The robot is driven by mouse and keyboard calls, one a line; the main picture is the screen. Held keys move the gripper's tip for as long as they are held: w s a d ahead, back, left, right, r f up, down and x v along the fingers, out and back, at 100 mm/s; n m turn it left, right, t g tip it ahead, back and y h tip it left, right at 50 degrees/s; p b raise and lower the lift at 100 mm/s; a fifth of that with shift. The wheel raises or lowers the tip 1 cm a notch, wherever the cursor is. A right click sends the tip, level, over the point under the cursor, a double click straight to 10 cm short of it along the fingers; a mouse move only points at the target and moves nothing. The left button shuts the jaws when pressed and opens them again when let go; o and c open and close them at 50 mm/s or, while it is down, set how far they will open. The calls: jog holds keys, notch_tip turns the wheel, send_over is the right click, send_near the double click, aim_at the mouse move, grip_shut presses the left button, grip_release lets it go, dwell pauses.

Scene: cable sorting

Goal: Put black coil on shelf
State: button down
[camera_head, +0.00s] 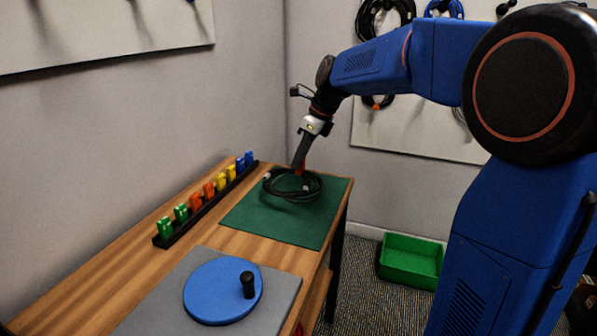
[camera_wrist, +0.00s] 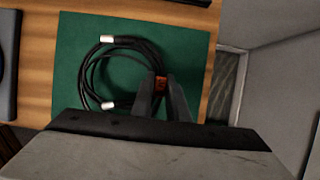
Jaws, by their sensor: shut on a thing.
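My gripper (camera_head: 300,170) points down at the coil's far side. A wooden lower shelf (camera_head: 317,298) shows partly under the tabletop.
A black rack (camera_head: 208,208) with several coloured clips stands along the wall side. A blue disc (camera_head: 215,292) with a black knob lies on a grey mat in front. A green bin (camera_head: 410,262) stands on the floor. Cables hang on the wall panel (camera_head: 430,125).

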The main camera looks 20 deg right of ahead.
aim_at(301, 168)
jog(key=shift+f, duration=1.95)
jog(key=shift+f, duration=0.1)
jog(key=c, duration=1.7)
grip_release()
jog(key=v, duration=1.2)
jog(key=shift+s, duration=0.1)
